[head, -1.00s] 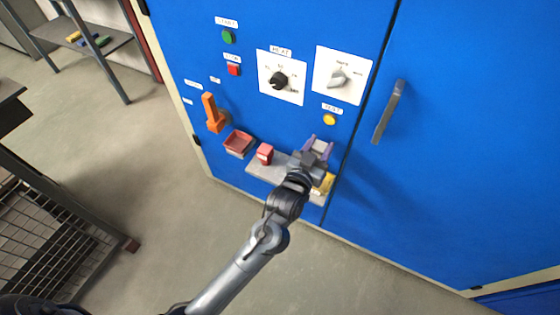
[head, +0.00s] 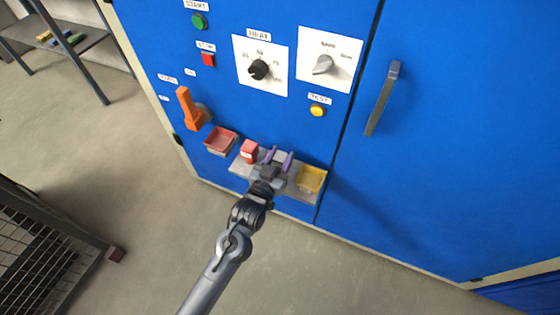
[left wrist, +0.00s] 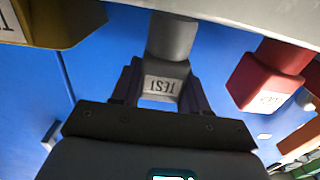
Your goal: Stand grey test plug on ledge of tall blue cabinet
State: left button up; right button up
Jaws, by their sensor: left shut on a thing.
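The grey test plug (left wrist: 168,65), a round grey stem on a block lettered TEST, is between my left gripper's purple fingers in the left wrist view. Its stem end meets the ledge's edge in that picture; whether they touch I cannot tell. In the head view my left gripper (head: 279,157) is over the grey ledge (head: 240,168) of the tall blue cabinet (head: 215,100). It is shut on the plug, which the gripper mostly hides there. The ledge also crosses the top of the left wrist view (left wrist: 240,10). My right gripper is out of view.
A red block (head: 249,152) stands on the ledge just left of the gripper. A red tray (head: 220,141) and an orange lever (head: 188,110) are further left. A door handle (head: 383,98) sticks out at right.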

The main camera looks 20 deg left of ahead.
pick_arm(q)
jog(key=shift+s+f, duration=0.2)
jog(key=shift+f, duration=0.15)
jog(key=shift+w, duration=0.15)
jog(key=o, duration=1.2)
jog(key=shift+f, duration=0.15)
jog(key=shift+c, duration=0.2)
